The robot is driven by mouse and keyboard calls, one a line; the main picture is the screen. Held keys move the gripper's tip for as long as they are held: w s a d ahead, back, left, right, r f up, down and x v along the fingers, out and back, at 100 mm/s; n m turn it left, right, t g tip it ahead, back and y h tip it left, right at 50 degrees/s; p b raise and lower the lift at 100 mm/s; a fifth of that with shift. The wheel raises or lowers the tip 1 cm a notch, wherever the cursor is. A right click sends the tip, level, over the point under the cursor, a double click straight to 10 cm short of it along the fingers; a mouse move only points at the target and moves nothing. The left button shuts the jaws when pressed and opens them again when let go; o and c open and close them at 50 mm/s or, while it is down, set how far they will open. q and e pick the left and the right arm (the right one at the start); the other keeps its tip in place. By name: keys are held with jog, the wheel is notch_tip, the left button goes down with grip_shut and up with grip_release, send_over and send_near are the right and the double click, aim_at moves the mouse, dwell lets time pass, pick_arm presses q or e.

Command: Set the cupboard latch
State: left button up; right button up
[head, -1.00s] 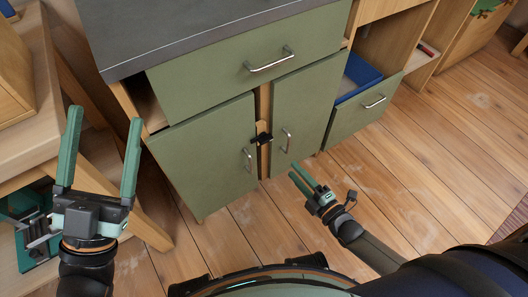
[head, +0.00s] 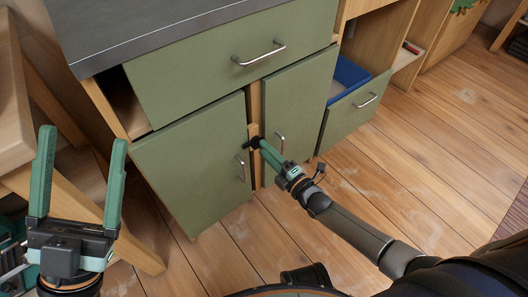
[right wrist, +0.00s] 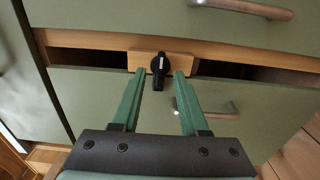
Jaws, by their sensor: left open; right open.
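The cupboard latch (head: 250,143) is a small black turn-piece on a wooden strip between two green doors. In the right wrist view the latch (right wrist: 158,70) sits on a light wooden block, its long side crossing the gap between the doors. My right gripper (head: 260,142) is at the latch, open. The wrist view shows the right gripper's fingertips (right wrist: 159,75) apart, one either side of the latch; contact cannot be told. The left door (head: 195,165) and right door (head: 300,115) have metal handles. My left gripper (head: 82,140) is open and empty, away from the cupboard.
A wide green drawer (head: 225,65) above the doors stands partly out, under a grey worktop (head: 150,30). A lower drawer (head: 350,115) at right is pulled out, with a blue thing inside. A wooden bench (head: 25,100) stands at left. The floor (head: 430,150) at right is clear.

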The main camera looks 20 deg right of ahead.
jog(key=shift+x, duration=0.85)
jog(key=shift+c, duration=0.3)
grip_shut()
